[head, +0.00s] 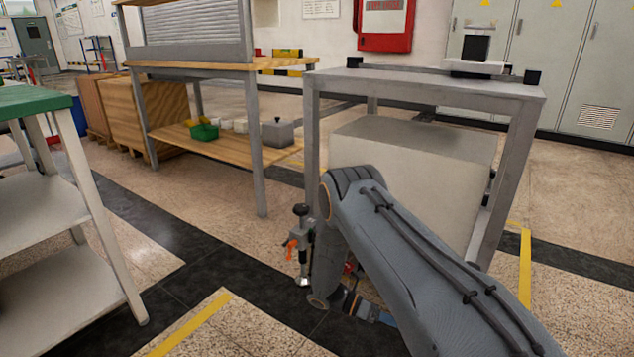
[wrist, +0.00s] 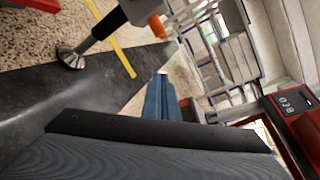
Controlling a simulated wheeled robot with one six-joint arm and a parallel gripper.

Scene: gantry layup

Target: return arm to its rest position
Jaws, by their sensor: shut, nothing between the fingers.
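My arm (head: 410,245) enters the head view from the lower right, rises to a bent elbow and folds down to the wrist. My gripper (head: 374,312) is low behind the forearm, partly hidden by it, above the floor. It is shut, with nothing seen held. In the wrist view, a blue narrow part (wrist: 162,98) shows beyond a dark edge, and grey ribbed casing fills the bottom. A slim upright piece (head: 302,245) with a dark knob, orange lever and silver foot is close left of the wrist; I cannot tell what it is fixed to.
A grey table (head: 440,85) with a pale cabinet (head: 405,180) beneath stands just behind the arm. A wooden-topped workbench (head: 225,68) is behind left. A green-topped table (head: 32,101) stands at the left edge. Floor between them is free.

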